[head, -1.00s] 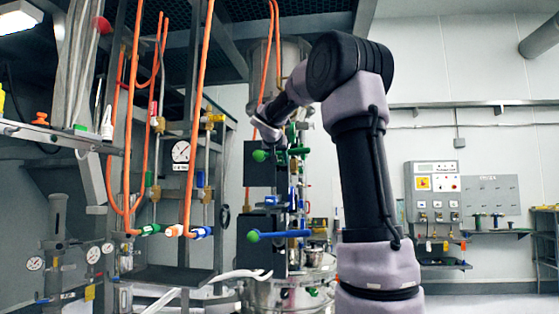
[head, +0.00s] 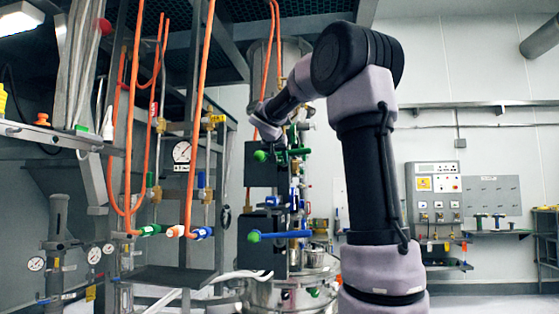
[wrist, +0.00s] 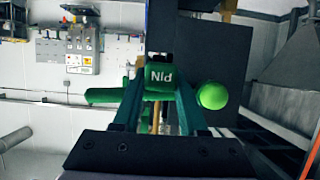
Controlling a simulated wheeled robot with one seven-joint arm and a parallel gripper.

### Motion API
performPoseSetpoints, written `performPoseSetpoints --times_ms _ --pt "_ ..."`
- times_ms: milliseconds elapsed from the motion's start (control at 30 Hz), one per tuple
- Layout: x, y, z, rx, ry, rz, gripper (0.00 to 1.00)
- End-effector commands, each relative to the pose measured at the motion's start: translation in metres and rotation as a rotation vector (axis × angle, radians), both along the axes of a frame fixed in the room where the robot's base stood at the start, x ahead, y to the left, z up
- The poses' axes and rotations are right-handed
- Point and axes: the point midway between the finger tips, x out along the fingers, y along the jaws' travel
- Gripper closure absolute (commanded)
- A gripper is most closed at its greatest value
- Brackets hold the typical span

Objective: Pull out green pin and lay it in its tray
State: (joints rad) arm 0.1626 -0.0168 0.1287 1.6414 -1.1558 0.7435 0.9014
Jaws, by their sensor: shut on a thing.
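The green pin (wrist: 159,76) is in the wrist view, its block-shaped head marked with upside-down lettering that reads "PIN". My gripper (wrist: 159,92) has its two fingers closed on the sides of this head. The pin's far end is hidden, so I cannot tell how deep it sits. In the head view my gripper is small and partly hidden by my own arm, at the dark valve column. A lever with a green ball knob (wrist: 212,95) is just right of the pin in the wrist view; the knob also shows in the head view (head: 260,156). I cannot identify the pin's tray.
A blue lever (head: 280,235) sticks out below the green one. Orange hoses (head: 196,130) hang on the left, near a dark flat shelf (head: 172,277). A control panel (head: 433,193) and a wall shelf (head: 495,233) are at the right.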

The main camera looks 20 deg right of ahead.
Motion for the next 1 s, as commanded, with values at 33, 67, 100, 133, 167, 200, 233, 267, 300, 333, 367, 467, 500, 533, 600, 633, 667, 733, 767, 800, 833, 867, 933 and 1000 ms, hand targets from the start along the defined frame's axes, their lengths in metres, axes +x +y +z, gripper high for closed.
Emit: performPoseSetpoints --times_ms 33,67,100,133,167,200,233,267,300,333,367,467,500,533,600,633,667,733,767,800,833,867,933,1000 --pt "-0.001 0.001 0.001 -0.001 -0.002 0.001 1.00" --pt "-0.002 0.002 0.001 -0.001 -0.002 0.001 1.00" --pt "-0.003 0.002 0.001 -0.001 -0.002 0.001 1.00" --pt "-0.003 0.002 0.001 0.000 -0.001 0.001 1.00" --pt "-0.003 0.003 0.000 0.000 -0.001 0.001 1.00" --pt "-0.004 0.003 0.000 0.000 -0.001 0.001 1.00" --pt "-0.004 0.003 0.000 0.000 -0.001 0.001 1.00" --pt "-0.004 0.003 0.000 0.000 -0.001 0.001 1.00" --pt "-0.004 0.003 0.000 0.000 -0.001 0.001 1.00" --pt "-0.004 0.003 0.000 0.000 -0.001 0.001 1.00" --pt "-0.004 0.003 0.000 0.000 -0.001 0.001 1.00" --pt "-0.004 0.003 0.000 0.000 -0.001 0.001 1.00" --pt "-0.004 0.003 0.000 0.000 -0.001 0.001 1.00" --pt "-0.004 0.003 0.000 0.000 -0.001 0.001 1.00" --pt "-0.005 0.004 0.000 0.000 -0.001 0.001 1.00" --pt "-0.006 0.004 0.000 0.000 -0.001 0.001 1.00" --pt "-0.007 0.005 0.000 0.000 -0.001 0.001 1.00" --pt "-0.008 0.006 0.000 0.000 -0.001 0.001 1.00" --pt "-0.009 0.006 0.001 0.001 -0.002 0.001 1.00" --pt "-0.010 0.007 0.001 0.001 -0.002 0.001 1.00" --pt "-0.010 0.007 0.001 0.001 -0.002 0.001 1.00" --pt "-0.011 0.008 0.001 0.001 -0.002 0.001 1.00" --pt "-0.012 0.009 0.001 0.001 -0.002 0.001 1.00" --pt "-0.014 0.010 0.001 0.001 -0.002 0.001 1.00"
